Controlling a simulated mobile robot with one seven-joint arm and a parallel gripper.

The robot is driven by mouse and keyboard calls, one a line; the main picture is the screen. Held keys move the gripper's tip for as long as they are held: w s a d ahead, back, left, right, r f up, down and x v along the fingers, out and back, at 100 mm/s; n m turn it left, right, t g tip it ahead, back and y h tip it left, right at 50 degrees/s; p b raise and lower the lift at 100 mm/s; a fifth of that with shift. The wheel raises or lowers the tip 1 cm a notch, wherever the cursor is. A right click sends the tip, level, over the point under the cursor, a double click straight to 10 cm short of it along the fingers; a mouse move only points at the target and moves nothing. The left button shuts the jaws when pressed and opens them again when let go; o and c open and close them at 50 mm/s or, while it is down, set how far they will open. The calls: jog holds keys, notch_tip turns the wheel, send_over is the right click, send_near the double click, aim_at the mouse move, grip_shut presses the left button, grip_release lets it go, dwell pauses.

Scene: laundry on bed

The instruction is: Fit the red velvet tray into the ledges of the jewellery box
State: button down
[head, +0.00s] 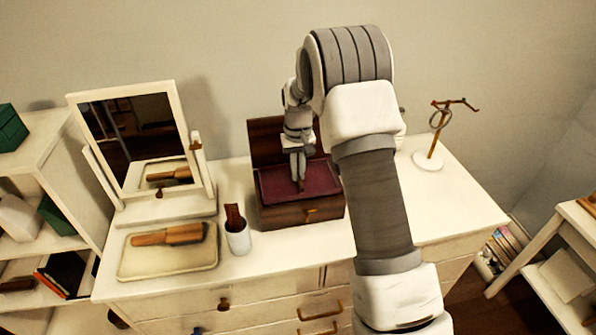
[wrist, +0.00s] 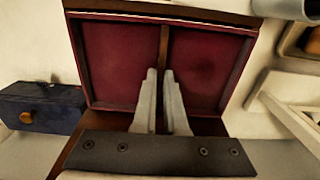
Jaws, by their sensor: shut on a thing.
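The red velvet tray (head: 299,184) lies level at the top of the brown wooden jewellery box (head: 308,215), whose lid (head: 267,142) stands open at the back. In the wrist view the tray (wrist: 112,62) shows two red compartments and a thin wooden divider (wrist: 164,45) between them. My gripper (head: 299,180) points down over the tray's middle; in the wrist view my gripper (wrist: 160,75) is shut on the tray at its divider. The tray's rim lies close within the box outline. The ledges are hidden beneath it, so I cannot tell whether it rests on them.
A white cup (head: 238,238) with a brown item stands left of the box. A brush (head: 168,235) lies on a shallow tray, with a mirror (head: 135,135) behind. A dark blue box (wrist: 42,106) sits beside the jewellery box. A jewellery stand (head: 430,158) is at the right.

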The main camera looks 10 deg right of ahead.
jog(key=shift+f+b, duration=0.4)
jog(key=shift+f, duration=0.3)
jog(key=c, duration=0.9)
grip_release()
notch_tip(320, 180, up, 17)
jog(key=shift+r, duration=0.2)
